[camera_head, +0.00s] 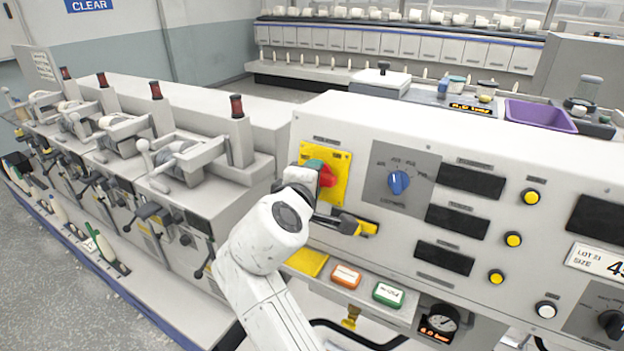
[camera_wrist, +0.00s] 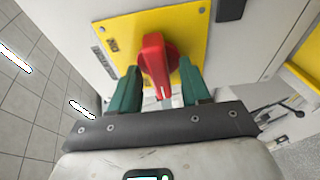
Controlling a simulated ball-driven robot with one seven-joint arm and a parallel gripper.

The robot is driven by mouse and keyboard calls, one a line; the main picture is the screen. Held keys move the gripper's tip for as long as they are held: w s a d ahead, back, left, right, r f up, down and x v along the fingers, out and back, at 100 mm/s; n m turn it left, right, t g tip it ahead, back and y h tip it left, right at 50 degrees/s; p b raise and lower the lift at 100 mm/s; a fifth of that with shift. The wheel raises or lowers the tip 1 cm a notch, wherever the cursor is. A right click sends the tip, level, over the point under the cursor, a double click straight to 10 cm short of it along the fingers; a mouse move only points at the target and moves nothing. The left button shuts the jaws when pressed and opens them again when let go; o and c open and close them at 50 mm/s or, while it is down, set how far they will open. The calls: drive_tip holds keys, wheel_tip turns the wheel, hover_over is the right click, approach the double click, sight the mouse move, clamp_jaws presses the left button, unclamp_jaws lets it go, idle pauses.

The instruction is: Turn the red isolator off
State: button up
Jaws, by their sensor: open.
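The red isolator (camera_head: 328,176) is a rotary handle on a yellow plate (camera_head: 341,163) at the left end of the grey control panel. In the wrist view the red isolator (camera_wrist: 156,62) stands out from its yellow plate (camera_wrist: 190,35), with a white mark near its lower end. My gripper (camera_wrist: 158,86) is open, with one green finger on each side of the handle. I cannot tell whether either finger touches it. In the head view my gripper (camera_head: 318,168) and white arm cover part of the plate and handle.
A blue selector knob (camera_head: 399,182) sits to the right of the isolator on the panel. Below are an orange button (camera_head: 346,276) and a green button (camera_head: 388,294). A purple bin (camera_head: 540,115) stands behind the panel top. Winding units with red-topped posts line the left.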

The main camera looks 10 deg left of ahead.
drive_tip(key=b+v, duration=0.2)
drive_tip(key=v, duration=0.8)
drive_tip(key=shift+s+b, duration=0.3)
drive_tip(key=shift+s, duration=0.05)
drive_tip(key=shift+r, duration=0.1)
